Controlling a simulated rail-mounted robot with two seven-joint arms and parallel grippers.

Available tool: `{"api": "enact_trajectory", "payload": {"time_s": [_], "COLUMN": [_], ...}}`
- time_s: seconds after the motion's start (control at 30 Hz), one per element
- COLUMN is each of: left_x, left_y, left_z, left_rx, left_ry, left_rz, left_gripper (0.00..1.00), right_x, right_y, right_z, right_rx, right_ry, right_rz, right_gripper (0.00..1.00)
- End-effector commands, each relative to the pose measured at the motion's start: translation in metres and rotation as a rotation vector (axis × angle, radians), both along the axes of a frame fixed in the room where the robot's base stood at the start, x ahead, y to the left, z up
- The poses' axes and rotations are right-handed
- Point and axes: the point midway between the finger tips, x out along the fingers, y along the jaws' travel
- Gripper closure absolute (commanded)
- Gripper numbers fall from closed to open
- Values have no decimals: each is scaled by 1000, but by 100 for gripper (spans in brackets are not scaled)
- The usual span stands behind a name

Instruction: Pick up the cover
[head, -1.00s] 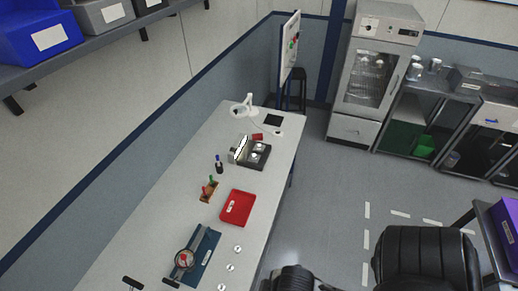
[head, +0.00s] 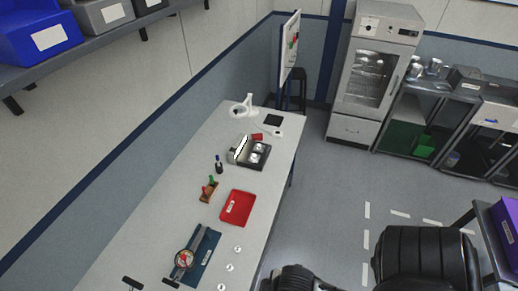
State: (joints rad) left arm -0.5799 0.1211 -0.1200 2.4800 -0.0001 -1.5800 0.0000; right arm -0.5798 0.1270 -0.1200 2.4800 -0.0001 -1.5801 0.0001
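I cannot tell for sure which thing is the cover. Small round silver pieces (head: 230,267) lie in a line along the table's right edge. A blue tray or mat (head: 206,252) lies left of them, with a round red-rimmed part (head: 184,259) at its lower left. Farther back, a dark box (head: 254,154) holds pale round parts, with a light upright piece at its left side.
A red tray (head: 237,208) with a label lies mid-table, beside a small brown holder (head: 209,193) with coloured handles. A white lamp (head: 243,106) stands at the far end. The table's (head: 165,215) left strip is clear.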

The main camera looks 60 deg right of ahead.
Motion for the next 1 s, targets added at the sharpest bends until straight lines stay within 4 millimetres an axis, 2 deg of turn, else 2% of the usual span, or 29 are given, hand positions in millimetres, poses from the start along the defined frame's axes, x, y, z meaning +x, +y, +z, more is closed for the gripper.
{"api": "enact_trajectory", "payload": {"time_s": [0.07,0.5,1.0], "left_x": [0,0,0], "left_y": [0,-1,0], "left_z": [0,0,0], "left_rx": [-1,-4,1], "left_ry": [0,1,0], "left_rz": [1,2,0], "left_gripper": [46,4,2], "right_x": [0,0,0], "right_y": [0,2,3], "right_z": [0,0,0], "right_rx": [0,7,11], "right_ry": [0,0,1], "right_rz": [0,-5,-7], "right_gripper": [100,100,100]}}
